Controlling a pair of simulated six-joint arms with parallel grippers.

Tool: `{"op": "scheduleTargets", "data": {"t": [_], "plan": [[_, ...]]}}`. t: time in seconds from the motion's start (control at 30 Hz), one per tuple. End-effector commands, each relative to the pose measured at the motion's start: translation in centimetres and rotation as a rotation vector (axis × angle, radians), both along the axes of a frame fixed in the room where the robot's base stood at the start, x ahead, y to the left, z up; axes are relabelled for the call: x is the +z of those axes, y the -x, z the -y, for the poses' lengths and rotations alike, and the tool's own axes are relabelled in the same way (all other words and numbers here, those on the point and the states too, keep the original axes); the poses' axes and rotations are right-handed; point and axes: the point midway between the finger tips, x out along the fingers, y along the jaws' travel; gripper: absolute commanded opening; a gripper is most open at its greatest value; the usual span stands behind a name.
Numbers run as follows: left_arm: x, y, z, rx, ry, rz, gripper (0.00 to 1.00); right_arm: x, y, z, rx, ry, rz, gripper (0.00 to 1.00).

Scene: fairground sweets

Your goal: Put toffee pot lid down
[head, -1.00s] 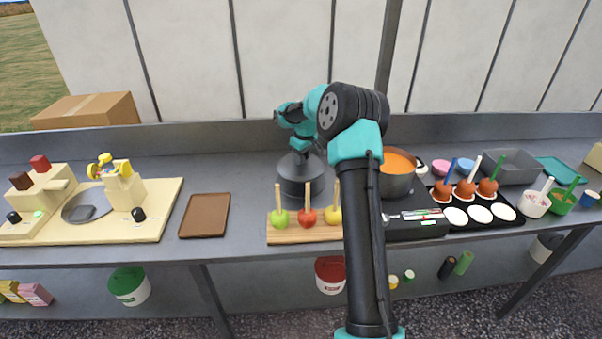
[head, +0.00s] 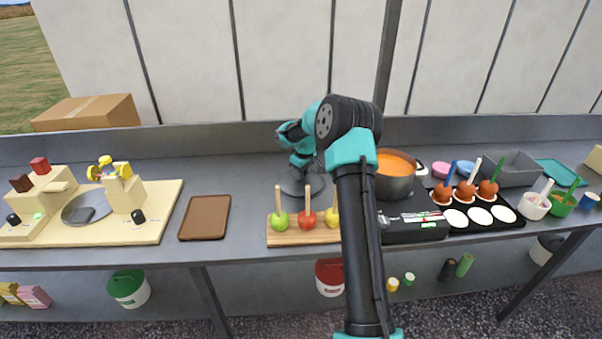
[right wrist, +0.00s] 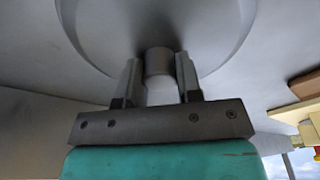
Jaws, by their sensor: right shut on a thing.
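The grey toffee pot lid (head: 291,187) is at counter level behind the apple board, left of the pot; I cannot tell whether it fully rests on the counter. My right gripper (head: 301,172) is above it, partly hidden by my own arm. In the right wrist view the lid (right wrist: 155,25) is a wide grey disc, and my right gripper (right wrist: 159,78) is shut on its short round knob (right wrist: 158,61). The toffee pot (head: 397,186) stands uncovered on the black hob (head: 405,230), with orange toffee (head: 396,163) inside. My left gripper is not in view.
The apple board (head: 290,238) with three stick apples is just in front of the lid. A brown tray (head: 205,217) lies to the left, with clear counter between. A black tray (head: 510,226) with dipped apples is right of the hob.

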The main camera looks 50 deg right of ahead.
Motion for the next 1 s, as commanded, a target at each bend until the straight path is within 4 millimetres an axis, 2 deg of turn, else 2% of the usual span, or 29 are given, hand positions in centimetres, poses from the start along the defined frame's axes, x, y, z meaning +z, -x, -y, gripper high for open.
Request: {"op": "scheduleTargets", "data": {"t": [0.27, 0.3, 0.53, 0.83, 1.0], "plan": [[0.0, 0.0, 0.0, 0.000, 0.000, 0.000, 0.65, -0.3, 0.0, 0.0, 0.000, 0.000, 0.000, 0.05], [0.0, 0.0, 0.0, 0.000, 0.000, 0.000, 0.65, -0.3, 0.0, 0.0, 0.000, 0.000, 0.000, 0.34], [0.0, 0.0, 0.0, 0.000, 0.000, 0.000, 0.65, -0.3, 0.0, 0.0, 0.000, 0.000, 0.000, 0.56], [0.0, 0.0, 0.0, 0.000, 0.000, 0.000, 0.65, -0.1, 0.0, 0.0, 0.000, 0.000, 0.000, 0.58], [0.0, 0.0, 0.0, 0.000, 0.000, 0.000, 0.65, 1.0, 0.1, 0.0, 0.001, 0.001, 0.000, 0.58]]}}
